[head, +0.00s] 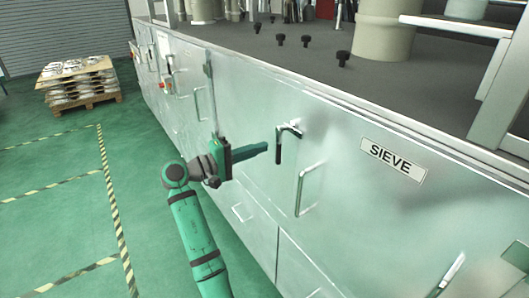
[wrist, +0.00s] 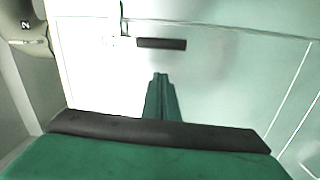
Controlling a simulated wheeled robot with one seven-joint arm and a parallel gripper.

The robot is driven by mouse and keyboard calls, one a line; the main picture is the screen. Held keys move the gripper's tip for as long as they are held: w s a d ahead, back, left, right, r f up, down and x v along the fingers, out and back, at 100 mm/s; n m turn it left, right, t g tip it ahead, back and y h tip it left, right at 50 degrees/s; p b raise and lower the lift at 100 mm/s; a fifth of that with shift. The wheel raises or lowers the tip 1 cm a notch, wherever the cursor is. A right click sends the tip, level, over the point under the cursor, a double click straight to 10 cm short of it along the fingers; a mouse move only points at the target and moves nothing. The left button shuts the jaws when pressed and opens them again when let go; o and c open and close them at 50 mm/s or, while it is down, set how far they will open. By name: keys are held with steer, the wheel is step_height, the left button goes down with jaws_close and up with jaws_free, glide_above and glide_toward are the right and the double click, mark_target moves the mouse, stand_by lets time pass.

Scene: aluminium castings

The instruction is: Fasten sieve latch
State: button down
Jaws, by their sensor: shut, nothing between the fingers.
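The sieve latch (head: 279,148) is an L-shaped handle with a black grip hanging downward, on the pale metal panel left of the SIEVE label (head: 393,159). In the wrist view its black grip (wrist: 161,43) appears as a dark bar above the fingertips. My gripper (head: 264,147) has its green fingers shut and empty, pointing right toward the latch. The fingertips are just left of the black grip, and a small gap seems to remain. In the wrist view the closed fingers (wrist: 160,78) point at the middle of the bar.
A U-shaped pull handle (head: 308,189) stands out from the panel below right of the latch. Another handle (head: 450,272) is at the lower right. Black knobs (head: 343,58) stand on the machine top. A loaded pallet (head: 82,88) is at the far left; the green floor is clear.

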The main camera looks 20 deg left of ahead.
steer(key=v, duration=1)
steer(key=shift+a, duration=0.3)
